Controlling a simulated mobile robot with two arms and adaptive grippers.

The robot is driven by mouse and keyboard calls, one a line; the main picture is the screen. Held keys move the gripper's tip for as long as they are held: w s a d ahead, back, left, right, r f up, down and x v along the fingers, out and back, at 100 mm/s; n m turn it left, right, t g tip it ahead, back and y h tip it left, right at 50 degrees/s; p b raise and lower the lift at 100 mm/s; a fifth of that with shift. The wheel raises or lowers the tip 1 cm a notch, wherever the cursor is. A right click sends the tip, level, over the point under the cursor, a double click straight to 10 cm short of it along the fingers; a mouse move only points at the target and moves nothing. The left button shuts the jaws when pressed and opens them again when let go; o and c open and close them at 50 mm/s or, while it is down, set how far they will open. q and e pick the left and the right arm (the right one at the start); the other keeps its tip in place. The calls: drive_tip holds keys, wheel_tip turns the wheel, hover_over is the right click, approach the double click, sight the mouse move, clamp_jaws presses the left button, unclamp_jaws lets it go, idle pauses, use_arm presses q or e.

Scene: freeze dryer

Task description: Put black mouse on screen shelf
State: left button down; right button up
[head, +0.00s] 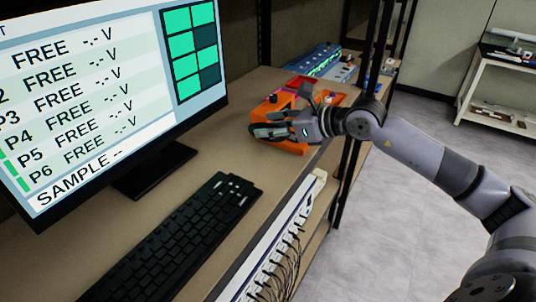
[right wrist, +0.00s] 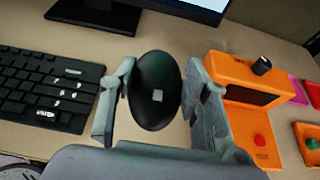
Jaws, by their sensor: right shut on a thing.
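The black mouse (right wrist: 155,91) is held between the two fingers of my right gripper (right wrist: 160,105) in the right wrist view. It is dark and oval, with a small light square on its surface. In the head view my right gripper (head: 283,130) is over the shelf, in front of the orange device; the mouse is hard to make out there. The screen shelf (head: 240,150) is the tan surface bearing the monitor (head: 110,90) and the black keyboard (head: 185,240). My left gripper is not in view.
An orange device (right wrist: 240,125) stands close beside the right finger. Pink and orange items lie beyond it. Bare shelf lies between keyboard and orange device. A dark upright post (head: 349,185) stands near my right arm. A white strip with cables (head: 290,235) runs below the shelf edge.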

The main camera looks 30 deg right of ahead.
hover_over(272, 168)
wheel_tip(272, 168, down, 5)
drive_tip(key=shift+w+a+f+p, duration=0.1)
drive_tip(key=shift+p, duration=0.25)
wheel_tip(272, 168, down, 4)
drive_tip(key=shift+f+p, duration=0.1)
drive_tip(key=shift+p, duration=0.2)
drive_tip(key=o, duration=1.2)
